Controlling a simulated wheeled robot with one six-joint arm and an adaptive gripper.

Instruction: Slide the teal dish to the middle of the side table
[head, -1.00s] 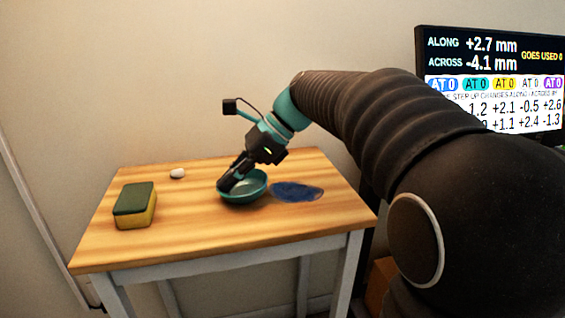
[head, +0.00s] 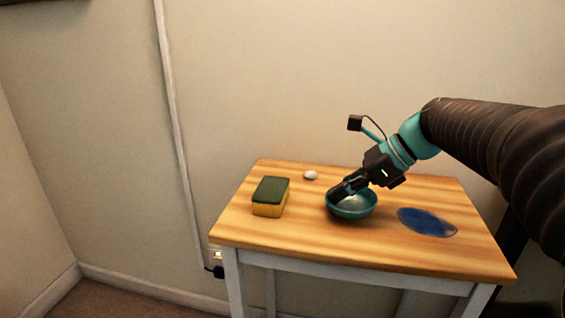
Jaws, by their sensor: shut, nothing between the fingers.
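The teal dish (head: 356,210) stands upright on the wooden side table (head: 300,243), near the middle of the top. My gripper (head: 338,197) is shut and empty. Its fingers point down and left, with their tips at the dish's left inner side. I cannot tell whether they touch the dish wall. Part of the dish's far rim is hidden behind the gripper.
A yellow and green sponge (head: 270,197) lies left of the dish. A small white object (head: 310,175) lies behind it. A dark blue patch (head: 427,222) lies on the table to the right. A wall socket with a plug (head: 216,262) is at lower left.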

